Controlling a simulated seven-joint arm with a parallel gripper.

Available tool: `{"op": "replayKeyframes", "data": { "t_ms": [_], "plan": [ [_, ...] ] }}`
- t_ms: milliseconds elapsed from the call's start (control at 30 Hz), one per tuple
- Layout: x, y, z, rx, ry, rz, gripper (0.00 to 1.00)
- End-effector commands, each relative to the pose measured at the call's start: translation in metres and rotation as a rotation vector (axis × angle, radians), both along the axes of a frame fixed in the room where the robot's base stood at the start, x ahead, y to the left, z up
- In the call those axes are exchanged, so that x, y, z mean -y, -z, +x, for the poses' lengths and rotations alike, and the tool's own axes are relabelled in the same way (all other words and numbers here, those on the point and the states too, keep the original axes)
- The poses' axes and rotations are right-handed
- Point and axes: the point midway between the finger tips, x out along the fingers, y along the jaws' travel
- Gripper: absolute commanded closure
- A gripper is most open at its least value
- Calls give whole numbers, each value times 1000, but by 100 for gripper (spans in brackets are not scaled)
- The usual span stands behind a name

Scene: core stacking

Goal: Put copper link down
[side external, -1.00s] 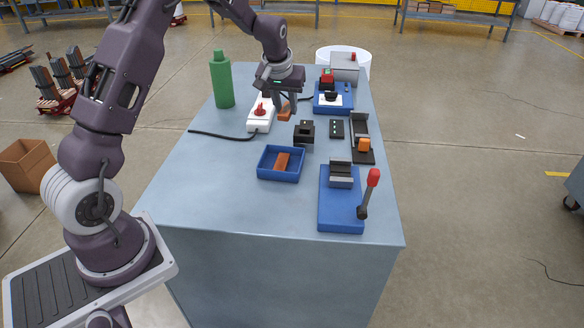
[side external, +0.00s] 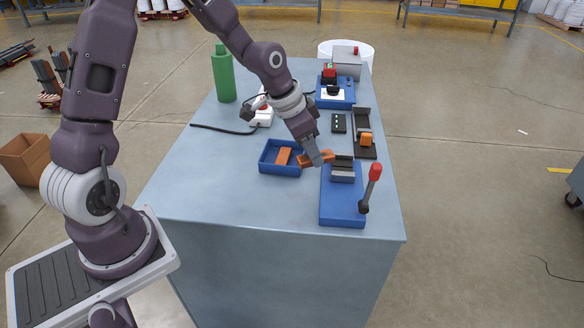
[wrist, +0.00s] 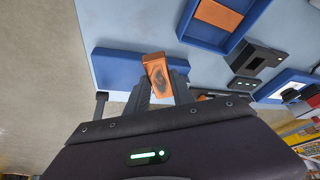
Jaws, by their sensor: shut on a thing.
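My gripper (side external: 320,162) is shut on a copper link (side external: 312,158), an orange-brown bar. In the wrist view the copper link (wrist: 158,75) sticks out from between the two fingers. The gripper is between the blue tray (side external: 265,166) and the clamp fixture (side external: 342,205), close to the fixture's black-and-grey block (side external: 342,174). I cannot tell whether the link touches the block. A second copper link (side external: 284,155) lies in the blue tray, and it also shows in the wrist view (wrist: 217,14).
The fixture has a red-knobbed lever (side external: 375,173) standing on its right. A green bottle (side external: 223,76), a blue station with a red part (side external: 334,92) and a black bracket with an orange part (side external: 366,140) stand farther back. The front left of the table is clear.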

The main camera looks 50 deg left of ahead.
Motion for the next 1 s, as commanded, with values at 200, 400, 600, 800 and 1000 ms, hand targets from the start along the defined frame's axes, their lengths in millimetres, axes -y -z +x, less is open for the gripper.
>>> {"op": "replayKeyframes", "data": {
  "t_ms": [200,400,600,800,1000],
  "plan": [
    [13,-29,62,5,331,-1,100],
    [16,-39,77,-1,446,0,100],
    [16,-16,77,-3,451,1,100],
    [16,11,77,-3,450,0,100],
    [15,25,77,-2,448,1,100]
  ]
}}
